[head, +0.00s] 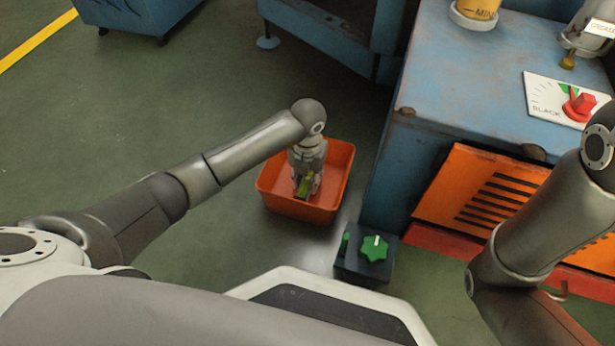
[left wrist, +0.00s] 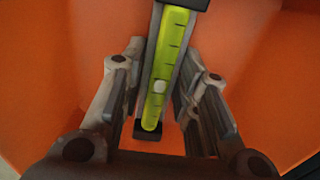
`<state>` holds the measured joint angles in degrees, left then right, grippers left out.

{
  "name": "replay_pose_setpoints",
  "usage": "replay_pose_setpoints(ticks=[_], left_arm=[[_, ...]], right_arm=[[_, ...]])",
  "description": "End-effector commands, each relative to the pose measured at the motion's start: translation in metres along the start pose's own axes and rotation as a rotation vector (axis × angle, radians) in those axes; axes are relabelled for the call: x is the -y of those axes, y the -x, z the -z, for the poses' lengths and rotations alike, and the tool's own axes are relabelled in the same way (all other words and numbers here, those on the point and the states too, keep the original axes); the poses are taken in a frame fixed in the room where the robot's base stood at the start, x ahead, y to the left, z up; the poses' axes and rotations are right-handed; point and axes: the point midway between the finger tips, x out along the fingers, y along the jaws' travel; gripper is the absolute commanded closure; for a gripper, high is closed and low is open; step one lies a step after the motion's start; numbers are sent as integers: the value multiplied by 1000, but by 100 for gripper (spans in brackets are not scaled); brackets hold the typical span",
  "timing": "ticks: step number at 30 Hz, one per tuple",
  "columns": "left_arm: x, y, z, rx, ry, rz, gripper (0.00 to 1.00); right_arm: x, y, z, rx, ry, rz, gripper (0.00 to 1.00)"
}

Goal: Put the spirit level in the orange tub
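The orange tub (head: 335,180) stands on the floor near the middle of the head view, beside the blue machine. My left gripper (head: 306,190) reaches down into it. The spirit level (head: 305,186), with a yellow-green vial, is between its fingers. In the left wrist view the level (left wrist: 168,65) runs lengthwise between the fingers of my left gripper (left wrist: 164,60), which are close against both sides, with orange tub walls (left wrist: 60,60) around. I cannot tell whether the level touches the tub floor. My right gripper is out of view; only its arm shows at the right.
A blue machine (head: 480,70) with an orange vented panel (head: 480,195) stands right of the tub. A dark box with a green knob (head: 373,248) is just in front of the tub. A red-handled dial plate (head: 560,100) is on the machine top. Open floor (head: 180,90) lies left.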

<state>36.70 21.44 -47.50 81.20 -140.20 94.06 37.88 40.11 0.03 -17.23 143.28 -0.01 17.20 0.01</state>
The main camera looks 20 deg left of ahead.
Motion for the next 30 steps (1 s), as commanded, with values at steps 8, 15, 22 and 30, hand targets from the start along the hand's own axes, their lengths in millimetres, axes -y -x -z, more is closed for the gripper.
replay_pose_setpoints(ticks=[8, 15, 22, 30], left_arm=[[0, 0, 0, -1, 0, -1, 50], [0, 2, 0, 0, 0, 0, 50], [0, 19, 0, 0, 0, -1, 50], [0, 60, -1, 2, -1, -1, 50]], right_arm=[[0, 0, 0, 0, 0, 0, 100], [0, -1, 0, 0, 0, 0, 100], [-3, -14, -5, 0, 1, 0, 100], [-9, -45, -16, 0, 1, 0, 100]])
